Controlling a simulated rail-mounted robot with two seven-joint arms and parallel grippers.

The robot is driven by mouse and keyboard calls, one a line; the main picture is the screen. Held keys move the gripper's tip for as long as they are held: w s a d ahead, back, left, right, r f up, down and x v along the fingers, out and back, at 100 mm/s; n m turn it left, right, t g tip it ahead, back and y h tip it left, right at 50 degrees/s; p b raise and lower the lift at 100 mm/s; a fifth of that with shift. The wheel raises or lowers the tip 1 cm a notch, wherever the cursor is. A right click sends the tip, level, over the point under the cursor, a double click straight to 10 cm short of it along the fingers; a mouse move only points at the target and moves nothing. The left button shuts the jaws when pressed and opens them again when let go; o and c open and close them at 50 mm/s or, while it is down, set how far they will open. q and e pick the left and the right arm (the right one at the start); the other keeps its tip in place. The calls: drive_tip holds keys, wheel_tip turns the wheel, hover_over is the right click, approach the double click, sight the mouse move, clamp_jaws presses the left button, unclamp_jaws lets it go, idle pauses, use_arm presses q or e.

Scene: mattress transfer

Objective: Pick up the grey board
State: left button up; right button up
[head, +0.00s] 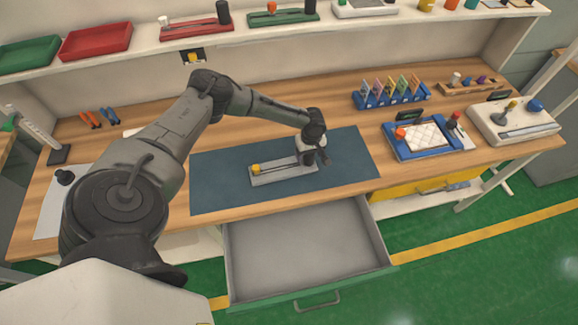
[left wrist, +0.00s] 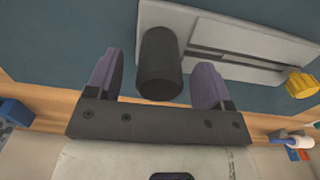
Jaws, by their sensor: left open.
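The grey board (head: 284,173) lies flat on the dark blue mat (head: 225,175) on the workbench. It carries a long slot, a yellow knob (head: 256,168) at its left end and a black cylinder at its right end. In the left wrist view the board (left wrist: 235,50) shows with the black cylinder (left wrist: 160,65) and the yellow knob (left wrist: 301,84). My left gripper (head: 322,157) is over the board's right end. In the left wrist view its open fingers (left wrist: 158,85) stand on either side of the black cylinder, with gaps visible. My right gripper is not in view.
An open empty drawer (head: 305,250) juts out below the bench front. A blue tray (head: 425,150) with a white quilted pad and a blue rack (head: 390,97) stand to the right. A shelf (head: 345,27) holds red and green trays and boards behind.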

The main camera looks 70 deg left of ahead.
use_arm(q)
drive_tip(key=shift+f, duration=1)
drive_tip(key=c, duration=1.2)
